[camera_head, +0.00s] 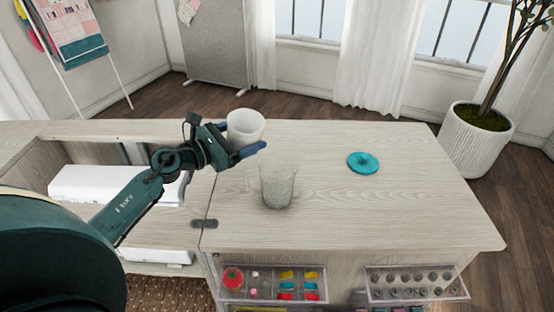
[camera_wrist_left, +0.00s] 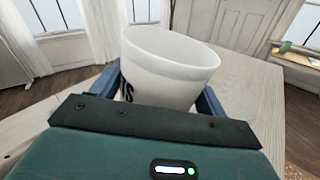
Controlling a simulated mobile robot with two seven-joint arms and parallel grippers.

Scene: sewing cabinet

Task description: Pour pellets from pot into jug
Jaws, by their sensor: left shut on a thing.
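My left gripper (camera_head: 240,147) is shut on a white pot (camera_head: 246,126), with a blue finger showing on its near right side. The pot is held above the wooden top, to the left of and behind the jug in the head view. In the left wrist view the pot (camera_wrist_left: 168,68) fills the middle between the fingers, and dark lettering shows on its wall. It looks slightly tilted there, and its contents are hidden. The clear jug (camera_head: 278,186) stands upright on the top, apart from the pot. Whether the jug holds pellets I cannot tell. My right gripper is not in view.
A teal lid (camera_head: 363,163) with a knob lies on the top to the right of the jug. Clear trays (camera_head: 272,285) of sewing items hang along the front edge. An open cabinet well with a white machine (camera_head: 110,185) is at left.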

